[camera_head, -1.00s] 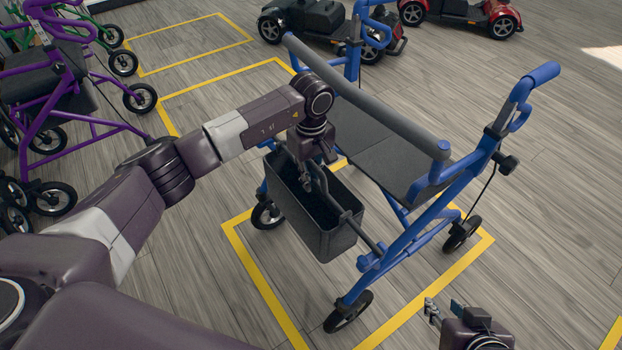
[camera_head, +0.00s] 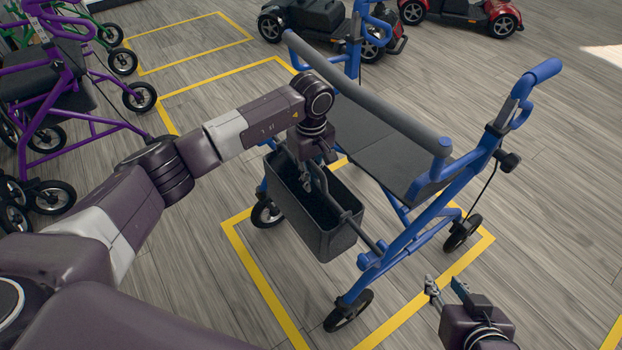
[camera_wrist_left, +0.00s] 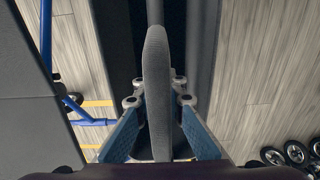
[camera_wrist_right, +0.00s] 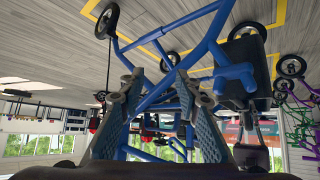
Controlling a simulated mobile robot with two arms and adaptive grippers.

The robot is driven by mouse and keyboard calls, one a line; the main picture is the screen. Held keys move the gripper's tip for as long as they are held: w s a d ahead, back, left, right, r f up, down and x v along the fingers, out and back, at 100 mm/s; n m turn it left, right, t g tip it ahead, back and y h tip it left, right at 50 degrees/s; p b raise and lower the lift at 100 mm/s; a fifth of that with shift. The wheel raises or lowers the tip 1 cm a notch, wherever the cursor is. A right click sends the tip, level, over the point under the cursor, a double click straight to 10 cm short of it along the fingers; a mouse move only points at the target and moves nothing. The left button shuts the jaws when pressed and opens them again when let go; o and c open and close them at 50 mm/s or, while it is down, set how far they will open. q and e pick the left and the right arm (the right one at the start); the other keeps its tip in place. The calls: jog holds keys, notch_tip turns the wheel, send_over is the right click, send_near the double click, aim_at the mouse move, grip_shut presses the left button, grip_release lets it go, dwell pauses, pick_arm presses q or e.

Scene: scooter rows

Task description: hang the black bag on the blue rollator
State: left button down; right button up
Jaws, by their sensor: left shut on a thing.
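The black bag (camera_head: 328,243) is an open-topped, box-shaped bag, upright at the near side of the blue rollator (camera_head: 408,238). My left gripper (camera_head: 316,172) is above the bag's opening. In the left wrist view its fingers (camera_wrist_left: 158,103) are shut on the bag's grey handle (camera_wrist_left: 157,75). A dark bar of the rollator passes at the bag's rim; I cannot tell whether the bag's weight rests on it. My right gripper (camera_head: 445,286) is open and empty, low at the right, apart from the rollator; its fingers also show in the right wrist view (camera_wrist_right: 160,82).
The rollator stands within yellow floor lines (camera_head: 262,278). A purple rollator (camera_head: 62,110) stands at left, with a green one (camera_head: 112,36) behind. Dark (camera_head: 312,18) and red (camera_head: 478,12) scooters stand at the back. The floor at right is clear.

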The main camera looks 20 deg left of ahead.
aim_at(311, 161)
pick_arm(q)
jog(key=shift+f+b, duration=0.3)
jog(key=shift+f, duration=0.05)
jog(key=shift+f+b, duration=0.85)
jog(key=shift+f, duration=0.25)
pick_arm(e)
jog(key=w+a+r+t+y, duration=0.2)
jog(key=w+r+t, duration=0.4)
jog(key=r, duration=0.4)
jog(key=shift+w+a+r, duration=0.15)
jog(key=shift+w+a, duration=0.3)
jog(key=shift+a, duration=0.1)
dwell(0.4)
dwell(0.4)
pick_arm(q)
jog(key=c, duration=1.9)
grip_release()
notch_tip(311, 161, up, 12)
